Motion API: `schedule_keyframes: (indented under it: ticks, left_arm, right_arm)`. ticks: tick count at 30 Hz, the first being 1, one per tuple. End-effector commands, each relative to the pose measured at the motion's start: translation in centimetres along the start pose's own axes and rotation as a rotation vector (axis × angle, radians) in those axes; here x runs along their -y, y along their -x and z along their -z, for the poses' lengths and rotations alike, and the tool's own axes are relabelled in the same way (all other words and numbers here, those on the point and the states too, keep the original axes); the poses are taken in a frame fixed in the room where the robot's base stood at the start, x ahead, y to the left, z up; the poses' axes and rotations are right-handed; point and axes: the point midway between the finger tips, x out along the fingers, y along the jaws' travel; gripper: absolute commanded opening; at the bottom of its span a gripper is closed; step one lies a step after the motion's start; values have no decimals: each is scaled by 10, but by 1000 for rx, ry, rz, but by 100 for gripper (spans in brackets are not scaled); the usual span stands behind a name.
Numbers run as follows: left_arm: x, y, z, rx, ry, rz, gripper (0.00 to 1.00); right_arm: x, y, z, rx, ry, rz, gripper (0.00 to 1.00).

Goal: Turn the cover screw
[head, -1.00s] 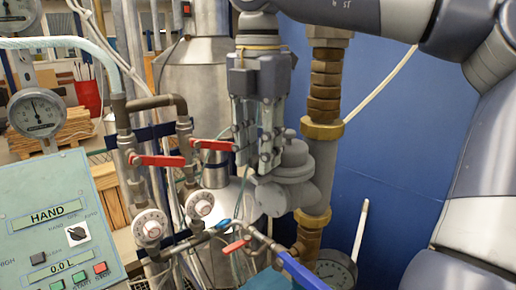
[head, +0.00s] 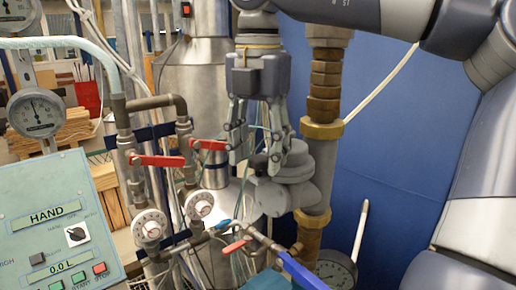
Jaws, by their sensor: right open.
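The grey meter body (head: 290,190) sits on the vertical brass-fitted pipe, with a round grey cover (head: 298,158) on top. I cannot clearly make out the cover screw; it is small or hidden near my right gripper's finger. My right gripper (head: 256,163) points downward, open and empty, with its fingers spread. Its right finger is beside the cover's left edge and overlaps it in view; I cannot tell whether they touch. Its left finger hangs left of the meter, in front of the steel tank. My left gripper is not in view.
Two red lever valves (head: 160,160) and white dials (head: 150,226) stand to the left on thin pipes. A blue lever (head: 300,270) and a gauge (head: 336,272) are below. A green control panel (head: 55,225) is at left. Brass fittings (head: 322,130) rise close to the right.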

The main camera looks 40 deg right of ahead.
Motion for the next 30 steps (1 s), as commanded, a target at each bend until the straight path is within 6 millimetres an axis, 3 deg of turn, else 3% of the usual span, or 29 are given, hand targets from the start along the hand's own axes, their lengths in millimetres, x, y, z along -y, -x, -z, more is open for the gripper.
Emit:
schedule_keyframes:
  ticks: [5, 18, 30]
  left_arm:
    - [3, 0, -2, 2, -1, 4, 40]
    - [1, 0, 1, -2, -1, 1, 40]
    - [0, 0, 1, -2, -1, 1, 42]
  right_arm:
    - [0, 6, 0, 1, -1, -1, 48]
    - [0, 67, 0, 1, -2, -1, 48]
    - [0, 75, 0, 0, 0, 0, 48]
